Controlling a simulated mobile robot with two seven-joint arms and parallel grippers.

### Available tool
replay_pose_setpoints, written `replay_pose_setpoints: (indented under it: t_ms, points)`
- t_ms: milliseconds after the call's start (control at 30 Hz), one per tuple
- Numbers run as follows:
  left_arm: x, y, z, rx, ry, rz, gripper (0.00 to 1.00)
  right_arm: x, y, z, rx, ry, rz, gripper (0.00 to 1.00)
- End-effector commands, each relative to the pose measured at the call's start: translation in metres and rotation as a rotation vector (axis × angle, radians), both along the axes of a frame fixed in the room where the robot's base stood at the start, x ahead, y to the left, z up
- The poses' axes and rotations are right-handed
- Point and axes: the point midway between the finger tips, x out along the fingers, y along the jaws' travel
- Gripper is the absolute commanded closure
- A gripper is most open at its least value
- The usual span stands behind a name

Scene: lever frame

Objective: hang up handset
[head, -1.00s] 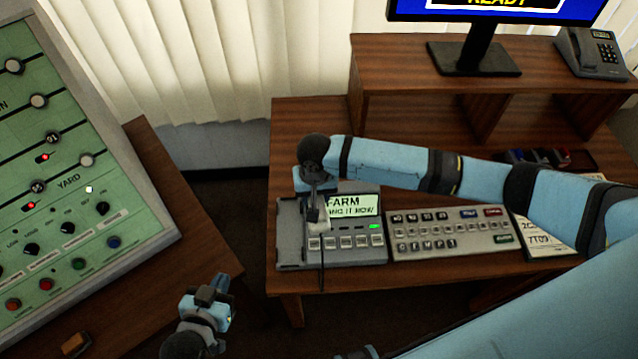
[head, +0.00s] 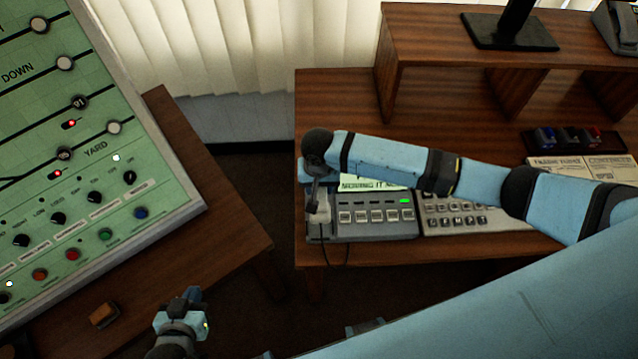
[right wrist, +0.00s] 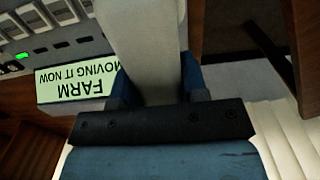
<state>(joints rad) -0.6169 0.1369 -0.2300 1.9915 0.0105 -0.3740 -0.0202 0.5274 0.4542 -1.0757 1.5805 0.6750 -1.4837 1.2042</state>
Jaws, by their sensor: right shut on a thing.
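A light grey handset (right wrist: 143,45) lies between the blue fingers of my right gripper (right wrist: 160,88), which is shut on it. In the head view the handset's pale end (head: 319,214) shows below my right wrist, over the left side of the desk phone console (head: 375,229). A dark cord hangs from it past the desk's front edge. The arm and wrist hide most of the cradle area, and I cannot tell whether the handset touches it. My left gripper (head: 190,298) is low at the left, away from the desk; its jaw opening is unclear.
The console screen (right wrist: 72,80) reads "FARM MOVING IT NOW". A keyboard panel (head: 455,213) adjoins the console at right. A raised shelf (head: 440,45) stands behind. A green control panel (head: 75,170) on another desk fills the left, with a floor gap between.

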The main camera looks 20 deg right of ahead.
Motion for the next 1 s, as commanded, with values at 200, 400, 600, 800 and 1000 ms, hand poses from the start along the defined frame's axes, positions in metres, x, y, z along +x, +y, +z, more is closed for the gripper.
replay_pose_setpoints:
  t_ms: [200,400,600,800,1000]
  points:
    - [0.0,-0.002,-0.027,-0.003,0.001,-0.005,1.0,0.001,0.0,-0.023,-0.001,-0.002,0.002,0.89]
    - [0.001,-0.002,-0.047,-0.003,0.001,-0.005,1.0,0.0,0.0,-0.039,-0.001,-0.002,0.0,0.89]
    - [0.0,-0.002,-0.067,-0.003,0.002,-0.005,1.0,0.001,0.0,-0.055,0.0,-0.001,0.0,0.89]
    - [0.0,-0.002,-0.075,-0.002,0.003,-0.006,1.0,0.0,0.0,-0.063,0.0,0.0,0.0,0.89]
    - [0.001,-0.002,-0.069,-0.003,0.0,-0.006,1.0,0.0,0.0,-0.07,0.0,-0.001,0.0,0.89]
